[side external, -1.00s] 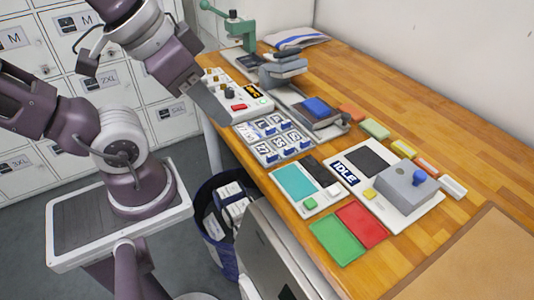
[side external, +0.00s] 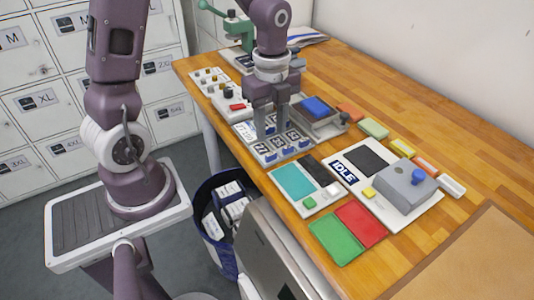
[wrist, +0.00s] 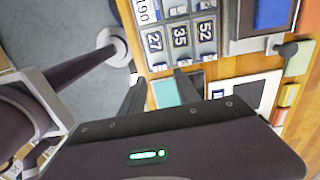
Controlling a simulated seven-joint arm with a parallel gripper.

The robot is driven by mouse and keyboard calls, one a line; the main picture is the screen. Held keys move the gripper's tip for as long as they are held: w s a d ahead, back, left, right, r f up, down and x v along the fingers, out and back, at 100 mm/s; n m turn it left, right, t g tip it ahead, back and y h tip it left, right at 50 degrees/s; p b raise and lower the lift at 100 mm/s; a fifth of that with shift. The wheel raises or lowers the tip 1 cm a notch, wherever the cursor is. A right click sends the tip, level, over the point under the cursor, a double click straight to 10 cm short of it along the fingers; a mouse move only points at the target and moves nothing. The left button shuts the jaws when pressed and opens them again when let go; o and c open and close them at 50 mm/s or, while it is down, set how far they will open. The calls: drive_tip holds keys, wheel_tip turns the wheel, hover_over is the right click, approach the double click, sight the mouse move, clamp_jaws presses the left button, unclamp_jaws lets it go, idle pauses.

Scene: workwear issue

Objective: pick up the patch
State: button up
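In the wrist view, patch 27 (wrist: 154,42), patch 35 (wrist: 180,37) and patch 52 (wrist: 206,31) lie in one row, with another row partly visible above. My gripper (side external: 271,128) points down over the tray in the side view and hides some compartments behind its fingers. Its two fingers are apart, with nothing visible between them. In the wrist view, the gripper (wrist: 161,88) has its fingertips just below the 27 and 35 patches. Whether a fingertip touches the tray cannot be told.
A grey press with a blue pad (side external: 315,106) is close right of my gripper. A control panel (side external: 233,104) and a green hand press (side external: 238,28) stand behind. A heat station (side external: 405,185), teal pad (side external: 294,180) and red and green sheets (side external: 337,238) lie in front.

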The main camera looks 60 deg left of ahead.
sight(270, 149)
wheel_tip(270, 149, down, 7)
drive_tip(key=shift+a+f, duration=0.15)
clamp_jaws()
